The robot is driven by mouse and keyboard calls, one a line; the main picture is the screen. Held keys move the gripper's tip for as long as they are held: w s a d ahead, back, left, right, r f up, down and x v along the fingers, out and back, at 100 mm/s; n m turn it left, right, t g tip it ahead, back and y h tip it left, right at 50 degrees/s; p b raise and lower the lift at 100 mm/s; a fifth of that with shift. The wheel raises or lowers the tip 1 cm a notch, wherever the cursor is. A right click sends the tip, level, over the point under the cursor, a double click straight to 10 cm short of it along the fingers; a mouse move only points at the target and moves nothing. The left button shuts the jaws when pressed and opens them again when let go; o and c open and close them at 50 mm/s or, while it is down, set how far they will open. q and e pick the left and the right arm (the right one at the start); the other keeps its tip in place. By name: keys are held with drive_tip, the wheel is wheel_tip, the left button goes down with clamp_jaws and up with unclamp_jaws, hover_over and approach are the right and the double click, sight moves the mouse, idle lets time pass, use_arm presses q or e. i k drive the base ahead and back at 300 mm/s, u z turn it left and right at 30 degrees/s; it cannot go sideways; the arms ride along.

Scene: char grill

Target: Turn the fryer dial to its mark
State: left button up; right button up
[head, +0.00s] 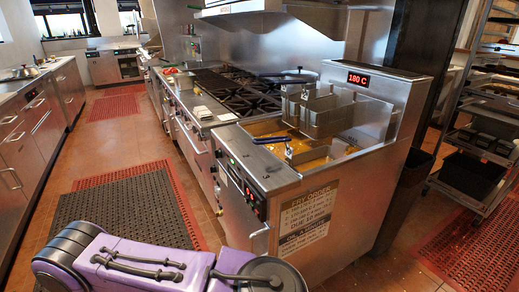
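The steel fryer (345,215) stands right of centre, at the near end of the cooking line. Its back display (372,79) reads 180 C in red. A dark control strip (245,188) with small red lights runs along its front face, seen at a steep angle. I cannot make out the dial or its mark clearly there. Two wire baskets hang over the oil, and another with a blue handle (272,139) sits at the oil's left side. My purple arm links cross the bottom of the view. Neither of my grippers shows.
A burner range (238,92) with a pan (290,76) adjoins the fryer's far side. A fryer door handle (260,232) sticks out below the control strip. A tray rack (480,130) stands at right. The aisle with a dark mat (130,207) is clear.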

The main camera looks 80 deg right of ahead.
sight(218, 152)
drive_tip(key=z, duration=2.3)
drive_tip(key=k, duration=0.6)
drive_tip(key=u, duration=0.4)
drive_tip(key=i, duration=0.85)
drive_tip(key=z, duration=0.45)
drive_tip(key=i, duration=0.75)
drive_tip(key=z, duration=0.6)
